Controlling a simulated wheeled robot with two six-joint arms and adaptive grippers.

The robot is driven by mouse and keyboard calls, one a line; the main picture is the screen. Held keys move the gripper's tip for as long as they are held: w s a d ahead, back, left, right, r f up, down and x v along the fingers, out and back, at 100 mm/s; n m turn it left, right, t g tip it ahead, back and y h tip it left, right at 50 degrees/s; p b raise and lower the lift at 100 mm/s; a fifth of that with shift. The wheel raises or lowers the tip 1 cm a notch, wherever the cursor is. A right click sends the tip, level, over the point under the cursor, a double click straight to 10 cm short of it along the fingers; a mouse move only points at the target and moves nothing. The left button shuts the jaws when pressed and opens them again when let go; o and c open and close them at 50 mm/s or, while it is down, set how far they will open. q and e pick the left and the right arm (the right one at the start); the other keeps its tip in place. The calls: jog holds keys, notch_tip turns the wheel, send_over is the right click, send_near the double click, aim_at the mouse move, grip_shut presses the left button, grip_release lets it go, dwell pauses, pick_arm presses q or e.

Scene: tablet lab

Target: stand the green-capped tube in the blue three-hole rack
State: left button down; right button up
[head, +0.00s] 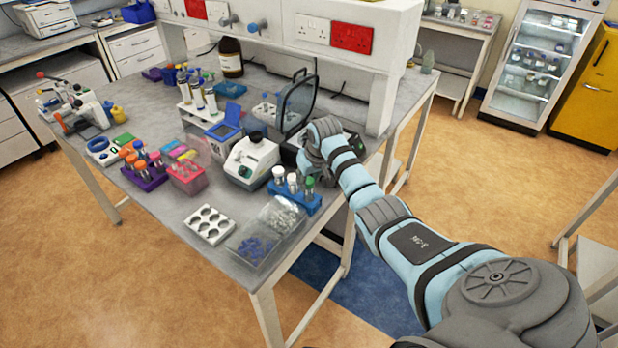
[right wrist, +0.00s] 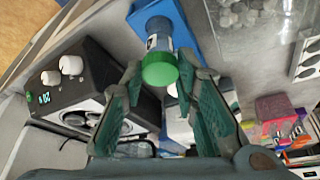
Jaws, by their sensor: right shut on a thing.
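The blue three-hole rack (head: 288,196) stands near the right edge of the bench, with two white-capped tubes (head: 285,180) in it. The green-capped tube (head: 309,188) is upright at the rack's right end in the head view. My right gripper (head: 310,164) is just above and behind it. In the right wrist view my right gripper's fingers (right wrist: 161,76) are on either side of the green cap (right wrist: 160,71). The rack (right wrist: 200,35) lies behind the tube there. I cannot tell how deep the tube sits, as its lower end is hidden. My left gripper is not in view.
A white-and-black instrument (head: 250,160) stands left of the rack. Clear bins (head: 283,214) and a white six-hole tray (head: 209,224) lie in front. A black device with white knobs (right wrist: 85,85) is close to the right gripper. A purple rack (head: 146,180) holds orange-capped tubes.

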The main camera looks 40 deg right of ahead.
jog(key=shift+f, duration=0.65)
jog(key=o, duration=1.1)
